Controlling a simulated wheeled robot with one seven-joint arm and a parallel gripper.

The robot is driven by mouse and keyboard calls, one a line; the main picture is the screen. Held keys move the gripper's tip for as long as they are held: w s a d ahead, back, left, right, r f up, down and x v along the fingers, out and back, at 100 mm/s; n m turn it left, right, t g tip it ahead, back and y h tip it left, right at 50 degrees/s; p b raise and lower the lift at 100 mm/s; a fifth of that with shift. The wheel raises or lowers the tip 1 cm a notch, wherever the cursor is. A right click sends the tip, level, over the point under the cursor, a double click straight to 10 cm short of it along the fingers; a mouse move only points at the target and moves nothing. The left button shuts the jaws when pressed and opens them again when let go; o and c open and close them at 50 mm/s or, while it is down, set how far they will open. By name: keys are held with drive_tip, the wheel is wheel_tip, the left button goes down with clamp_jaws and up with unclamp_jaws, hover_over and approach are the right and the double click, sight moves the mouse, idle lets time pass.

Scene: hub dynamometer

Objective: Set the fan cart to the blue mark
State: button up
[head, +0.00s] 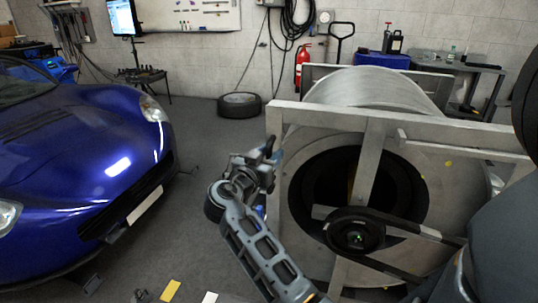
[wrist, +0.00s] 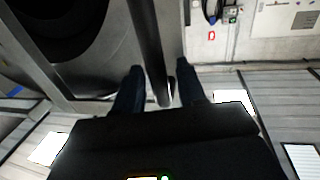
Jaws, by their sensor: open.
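The fan cart looks to be the large grey metal frame (head: 289,119) with a broad drum, a round dark opening and a belt pulley, at the right of the head view. My gripper (head: 268,150) is at its left front upright. In the wrist view my gripper (wrist: 160,75) is open, and a dark bar (wrist: 148,45) runs between its two fingers. I cannot tell whether either finger touches the bar. A yellow patch (head: 171,291) and a white patch (head: 210,297) lie on the floor at the bottom. I cannot make out a blue mark on the floor.
A blue car (head: 85,165) stands at the left. Grey floor is free between car and frame. A tyre (head: 240,105) lies by the back wall, near a red fire extinguisher (head: 303,68). A bench (head: 450,64) stands at the back right.

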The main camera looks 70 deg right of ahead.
drive_tip(key=shift+c, duration=0.3)
clamp_jaws()
drive_tip(key=shift+w+f, duration=0.1)
drive_tip(key=shift+w+a+b, duration=0.2)
drive_tip(key=shift+w+b, duration=0.6)
drive_tip(key=shift+b, duration=0.4)
drive_tip(key=shift+d, duration=0.1)
drive_tip(key=shift+o, duration=0.3)
unclamp_jaws()
drive_tip(key=shift+s, duration=0.25)
